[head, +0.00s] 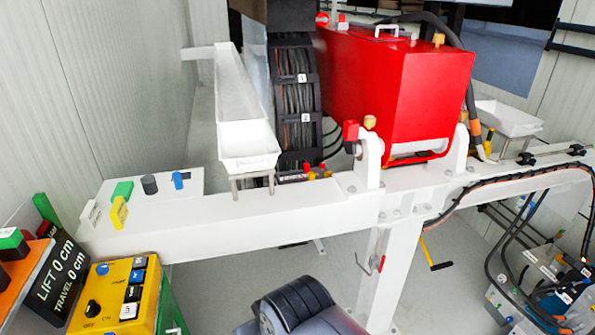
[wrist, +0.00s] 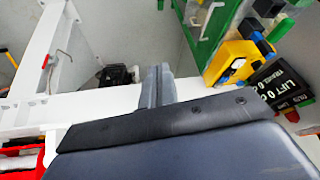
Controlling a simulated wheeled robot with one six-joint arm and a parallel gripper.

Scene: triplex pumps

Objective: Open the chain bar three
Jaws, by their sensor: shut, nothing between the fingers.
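The black cable chain (head: 293,100) stands upright behind the white beam in the head view, left of the red tank. Its crossbars look closed over the cables. Two small white number labels mark an upper bar (head: 302,77) and a lower bar (head: 305,117); the digits are too small to read surely. My gripper (wrist: 158,70) shows in the wrist view, shut and empty, over the white beam and away from the chain. The chain does not show in the wrist view. In the head view a dark rounded part of my arm shows at the bottom; the fingertips cannot be made out.
The white beam (head: 215,218) crosses in front of the chain. A white tray (head: 249,148) stands left of the chain, and the red tank (head: 395,90) stands right. A yellow control box (head: 115,290) and a lift display (head: 68,278) are at lower left. Hoses hang at right.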

